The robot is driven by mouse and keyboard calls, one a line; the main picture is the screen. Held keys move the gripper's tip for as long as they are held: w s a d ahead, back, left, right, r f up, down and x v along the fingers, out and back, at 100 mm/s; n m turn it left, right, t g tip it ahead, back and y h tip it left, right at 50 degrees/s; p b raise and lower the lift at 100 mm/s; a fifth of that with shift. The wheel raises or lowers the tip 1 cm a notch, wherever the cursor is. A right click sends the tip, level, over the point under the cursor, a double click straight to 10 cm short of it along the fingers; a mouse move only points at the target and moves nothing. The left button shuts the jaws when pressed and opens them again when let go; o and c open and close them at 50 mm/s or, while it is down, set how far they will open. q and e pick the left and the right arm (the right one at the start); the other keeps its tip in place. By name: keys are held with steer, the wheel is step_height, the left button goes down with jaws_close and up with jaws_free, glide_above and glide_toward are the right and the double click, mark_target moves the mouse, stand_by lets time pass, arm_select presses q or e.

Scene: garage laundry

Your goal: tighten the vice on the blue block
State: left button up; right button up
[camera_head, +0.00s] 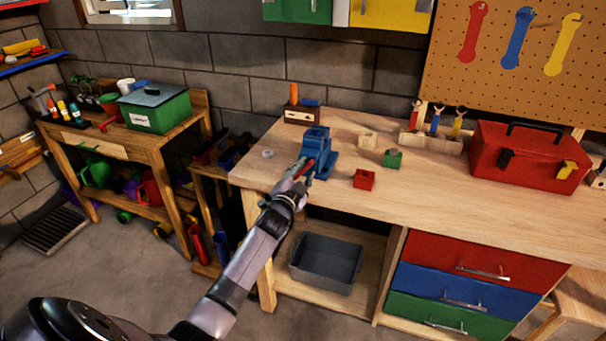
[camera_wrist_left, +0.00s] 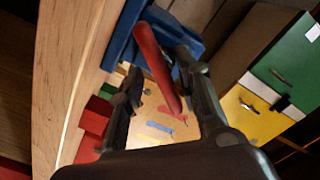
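The blue vice (camera_head: 316,143) stands at the left end of the wooden workbench. Its red handle (camera_head: 308,168) faces the bench's front edge. In the wrist view, the vice (camera_wrist_left: 124,32) is at the top and the red handle (camera_wrist_left: 157,62) slants down between my fingers. My left gripper (camera_head: 302,172) is at the handle; it also shows in the wrist view (camera_wrist_left: 158,78). Its fingers are apart on either side of the handle, with gaps visible. I cannot tell a blue block apart from the blue vice. My right gripper is not in view.
On the workbench (camera_head: 430,190) are a red block (camera_head: 364,179), a green block (camera_head: 393,159), a pale wooden block (camera_head: 367,140) and a red toolbox (camera_head: 528,158). A grey bin (camera_head: 326,262) sits on the shelf below. The bench front is mostly clear.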

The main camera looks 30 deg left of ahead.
arm_select(q)
steer(key=shift+s, duration=0.1)
steer(key=v, duration=1.2)
steer(key=shift+f, duration=0.1)
